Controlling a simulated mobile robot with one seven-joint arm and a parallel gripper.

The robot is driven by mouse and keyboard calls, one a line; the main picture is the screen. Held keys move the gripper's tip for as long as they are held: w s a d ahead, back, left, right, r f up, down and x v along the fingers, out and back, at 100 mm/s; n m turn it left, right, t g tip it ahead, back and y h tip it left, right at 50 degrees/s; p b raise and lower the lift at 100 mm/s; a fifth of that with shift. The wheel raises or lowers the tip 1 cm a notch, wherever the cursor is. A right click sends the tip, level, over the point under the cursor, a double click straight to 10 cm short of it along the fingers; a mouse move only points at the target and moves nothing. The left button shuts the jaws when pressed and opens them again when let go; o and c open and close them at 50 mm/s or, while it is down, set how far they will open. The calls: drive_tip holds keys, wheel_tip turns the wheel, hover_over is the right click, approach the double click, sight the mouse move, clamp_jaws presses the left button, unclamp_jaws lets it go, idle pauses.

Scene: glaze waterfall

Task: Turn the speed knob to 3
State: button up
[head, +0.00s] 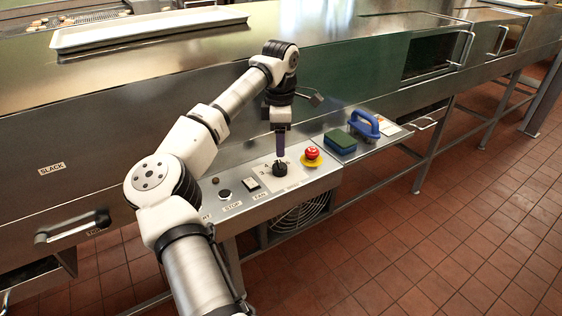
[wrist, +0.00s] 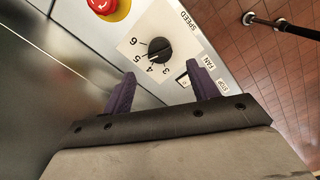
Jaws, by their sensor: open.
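The speed knob (head: 280,169) is a black round dial on a white plate on the sloped control panel. In the wrist view the knob (wrist: 157,50) shows with the printed numbers 3, 4, 5 and 6 and the word SPEED beside it. A pale mark on it seems to point near 4, but it is too small to be sure. My gripper (head: 280,146) is above the knob, pointing down. In the wrist view my gripper (wrist: 161,70) is open and empty, its two purple fingers apart, with the knob just beyond the gap between their tips.
A red emergency button (head: 312,154) on yellow stands right of the knob. The FAN switch (head: 250,184) and STOP button (head: 224,194) are to its left. A green sponge (head: 340,142) and blue-handled tool (head: 364,124) lie farther right.

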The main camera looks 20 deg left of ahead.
sight(281, 164)
wheel_tip(281, 164, down, 8)
drive_tip(key=shift+r+p, duration=0.15)
drive_tip(key=shift+p, duration=0.15)
drive_tip(key=shift+c, duration=0.5)
drive_tip(key=c, duration=0.8)
